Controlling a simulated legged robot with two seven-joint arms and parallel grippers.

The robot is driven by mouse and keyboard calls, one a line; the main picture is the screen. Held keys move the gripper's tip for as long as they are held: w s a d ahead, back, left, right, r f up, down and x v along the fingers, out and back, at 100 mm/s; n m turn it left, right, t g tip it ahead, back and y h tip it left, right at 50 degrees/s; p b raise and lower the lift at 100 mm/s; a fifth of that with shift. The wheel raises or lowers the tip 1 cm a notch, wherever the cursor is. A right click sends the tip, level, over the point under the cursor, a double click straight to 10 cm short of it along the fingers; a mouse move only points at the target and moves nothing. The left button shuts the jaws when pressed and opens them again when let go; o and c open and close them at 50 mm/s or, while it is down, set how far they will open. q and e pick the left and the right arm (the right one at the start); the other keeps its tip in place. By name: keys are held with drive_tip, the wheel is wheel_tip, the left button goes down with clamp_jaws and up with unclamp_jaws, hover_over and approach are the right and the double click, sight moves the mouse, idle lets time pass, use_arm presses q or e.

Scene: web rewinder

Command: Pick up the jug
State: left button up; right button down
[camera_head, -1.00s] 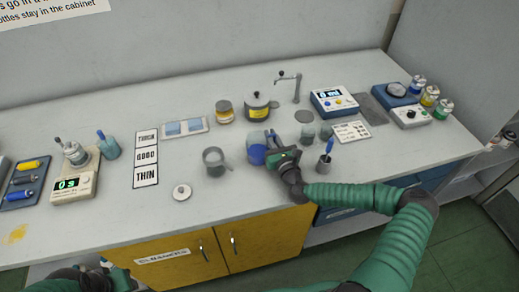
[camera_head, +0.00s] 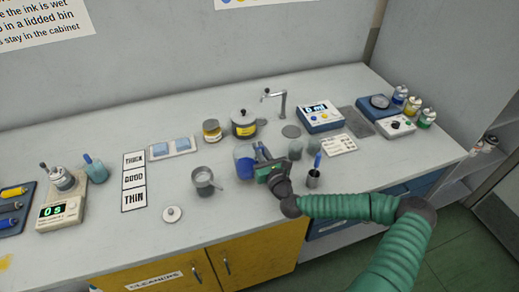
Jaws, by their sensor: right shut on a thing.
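The jug appears to be the translucent blue vessel (camera_head: 243,165) near the middle of the counter. Its right side is partly hidden by my right gripper (camera_head: 260,158). The gripper is at the jug's right side, shut on it. The jug looks upright; I cannot tell whether its base is touching the counter. My left gripper is out of view.
A holder with a blue-handled tool (camera_head: 313,178) stands right. The front middle counter is clear.

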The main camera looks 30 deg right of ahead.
sight(255, 163)
drive_tip(key=s+a, duration=0.2)
drive_tip(key=s, duration=0.1)
drive_tip(key=s+a+r, duration=0.1)
drive_tip(key=s+a, duration=0.1)
drive_tip(key=s, duration=0.2)
drive_tip(key=s+a, duration=0.2)
drive_tip(key=s, duration=0.2)
drive_tip(key=shift+r, duration=0.15)
drive_tip(key=shift+s+a+r+p, duration=0.15)
drive_tip(key=shift+s+r+p, duration=0.1)
drive_tip(key=shift+p, duration=0.45)
drive_tip(key=shift+s+a+f+p, duration=0.1)
drive_tip(key=shift+s+a+p, duration=0.3)
drive_tip(key=shift+s+p, duration=0.25)
drive_tip(key=shift+s, duration=0.1)
